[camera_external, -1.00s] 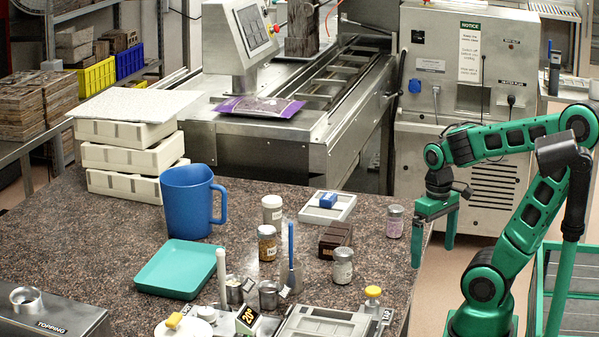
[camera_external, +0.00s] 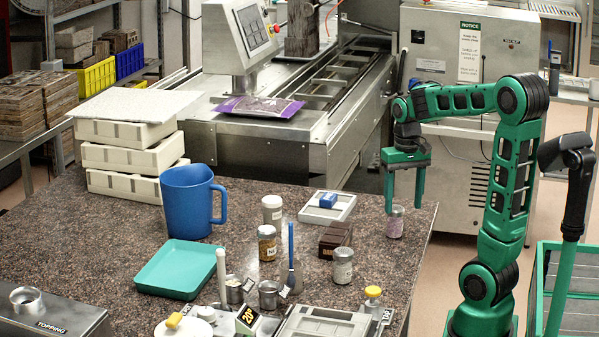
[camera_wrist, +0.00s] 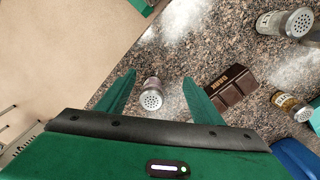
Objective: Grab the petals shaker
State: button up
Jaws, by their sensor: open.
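The petals shaker, a small jar with pink contents (camera_external: 395,226) and a metal lid, stands upright near the right edge of the speckled counter; its label is too small to read. My gripper (camera_external: 404,209) is open and points down above the shaker, its two green fingers spread. In the wrist view the shaker's perforated lid (camera_wrist: 152,99) shows between the two fingers of my gripper (camera_wrist: 158,79), nearer the left finger. No finger is visibly closed on it.
A dark chocolate block (camera_external: 335,240) lies left of the shaker and close to the right finger in the wrist view (camera_wrist: 232,88). Other shakers (camera_external: 343,266) (camera_external: 267,243) and a white tray (camera_external: 345,207) stand further left. The counter's right edge (camera_external: 430,235) is close.

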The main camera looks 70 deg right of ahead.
jog(key=m, duration=0.1)
send_near(394, 221)
jog(key=shift+s+d+f, duration=0.1)
jog(key=shift+d+f, duration=0.1)
jog(key=shift+d, duration=0.35)
jog(key=shift+s+d+f, duration=0.1)
jog(key=shift+d+f, duration=0.1)
jog(key=shift+d, duration=0.35)
jog(key=shift+d+f, duration=0.1)
jog(key=shift+f, duration=0.1)
notch_tip(394, 221, down, 4)
jog(key=shift+f, duration=0.2)
jog(key=shift+w+f, duration=0.2)
jog(key=shift+f, duration=1.25)
jog(key=shift+w+f, duration=0.2)
jog(key=shift+f, duration=1.25)
jog(key=c, duration=1.2)
